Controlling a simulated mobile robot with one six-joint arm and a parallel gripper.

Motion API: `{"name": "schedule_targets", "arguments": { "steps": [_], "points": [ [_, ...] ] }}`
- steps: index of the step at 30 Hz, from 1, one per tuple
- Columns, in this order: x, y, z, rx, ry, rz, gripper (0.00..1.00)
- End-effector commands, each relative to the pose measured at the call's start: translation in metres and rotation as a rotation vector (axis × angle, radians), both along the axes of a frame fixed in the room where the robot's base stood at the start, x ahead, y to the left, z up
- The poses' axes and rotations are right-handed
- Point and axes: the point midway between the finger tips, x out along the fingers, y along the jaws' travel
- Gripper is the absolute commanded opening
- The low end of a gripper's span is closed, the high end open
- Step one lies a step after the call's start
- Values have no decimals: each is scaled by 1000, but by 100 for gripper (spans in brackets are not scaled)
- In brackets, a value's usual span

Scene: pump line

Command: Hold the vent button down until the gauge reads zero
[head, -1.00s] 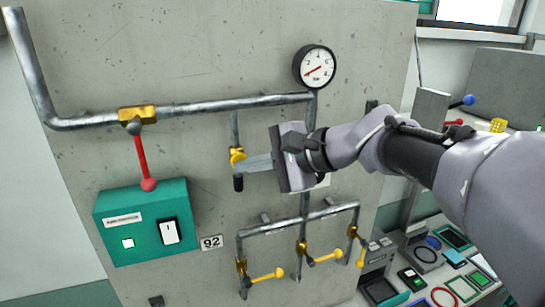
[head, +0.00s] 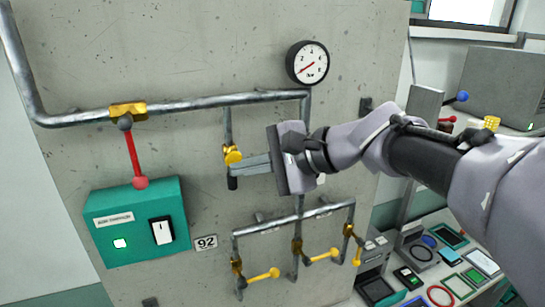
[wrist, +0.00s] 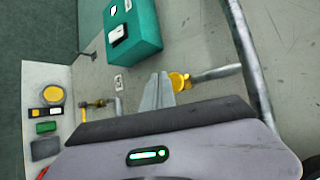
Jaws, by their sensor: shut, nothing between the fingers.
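The round white pressure gauge (head: 307,63) hangs at the upper middle of the panel. Its red needle points to the lower left; the exact reading is too small to tell. A yellow vent fitting (head: 232,153) with a black lower end sits on a short pipe stub left of my gripper (head: 242,166). My gripper is shut and empty. Its fingertips are right beside the fitting, at or just below the yellow part; I cannot tell if they touch. In the wrist view the fingertips (wrist: 158,88) lie just left of the yellow fitting (wrist: 178,82).
A teal box (head: 138,222) with a lit lamp and a white rocker switch is at lower left. A red-handled lever (head: 132,150) hangs above it from the main pipe. Several yellow-handled valves (head: 322,256) sit below. A cluttered bench (head: 440,265) is at right.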

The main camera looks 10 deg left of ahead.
Motion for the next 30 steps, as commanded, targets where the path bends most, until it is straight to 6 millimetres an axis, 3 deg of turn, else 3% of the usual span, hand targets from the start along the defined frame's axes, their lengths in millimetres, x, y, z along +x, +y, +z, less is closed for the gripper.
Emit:
{"name": "schedule_targets", "arguments": {
  "steps": [5, 18, 28, 30],
  "points": [
    [-4, -3, -1, 1, 0, 0, 0],
    [-40, -25, -1, 0, -2, 0, 0],
    [-43, -26, 0, 0, 0, 0, 0],
    [-45, -29, -12, -13, -4, -2, 0]
  ]
}}
